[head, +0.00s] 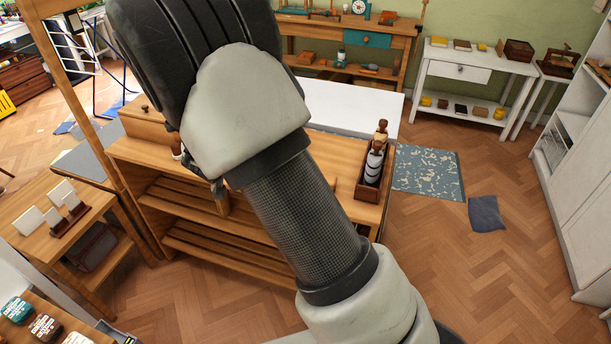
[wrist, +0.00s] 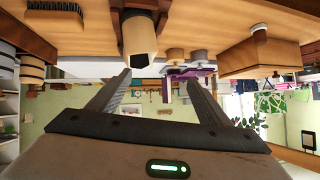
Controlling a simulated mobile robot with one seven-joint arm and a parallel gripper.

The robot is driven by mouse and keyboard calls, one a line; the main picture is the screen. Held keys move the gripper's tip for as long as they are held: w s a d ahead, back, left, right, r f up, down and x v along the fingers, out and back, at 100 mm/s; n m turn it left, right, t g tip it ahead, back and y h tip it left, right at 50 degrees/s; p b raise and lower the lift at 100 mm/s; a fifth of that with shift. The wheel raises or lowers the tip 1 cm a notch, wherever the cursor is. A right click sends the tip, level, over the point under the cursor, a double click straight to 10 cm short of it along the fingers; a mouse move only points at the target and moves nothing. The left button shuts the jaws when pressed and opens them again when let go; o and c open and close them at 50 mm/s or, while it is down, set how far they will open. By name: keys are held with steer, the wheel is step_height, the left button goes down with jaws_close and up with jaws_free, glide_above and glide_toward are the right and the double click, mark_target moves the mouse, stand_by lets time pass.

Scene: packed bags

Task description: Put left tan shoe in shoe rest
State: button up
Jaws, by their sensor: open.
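I cannot make out a tan shoe in either view; my arm covers the middle of the head view. The wooden bench (head: 330,150) has open slatted shelves (head: 230,245) below its top; I cannot tell whether this is the shoe rest. My gripper (wrist: 160,85) shows in the wrist view with its two fingers spread apart and nothing held between them. That view appears upside down. A brown object with a cream end (wrist: 141,45) is near the fingertips, seemingly on a wooden surface; it is not gripped. In the head view the fingers are hidden behind my wrist.
A side table (head: 40,225) is at left. A patterned rug (head: 428,172) and grey cloth (head: 486,213) lie on the right floor, which is otherwise mostly clear.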

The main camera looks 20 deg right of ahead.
steer(key=s+r+n+g+y, duration=0.2)
steer(key=s+r+n+y, duration=0.4)
steer(key=s+r, duration=1.05)
steer(key=s+d+g+h, duration=0.1)
steer(key=s+d, duration=0.3)
steer(key=s, duration=0.6)
steer(key=s+d+g, duration=0.2)
steer(key=s+d, duration=0.3)
steer(key=s, duration=0.5)
steer(key=shift+s+r+n+h, duration=0.2)
steer(key=shift+r+n+h, duration=0.1)
steer(key=shift+r+h, duration=0.1)
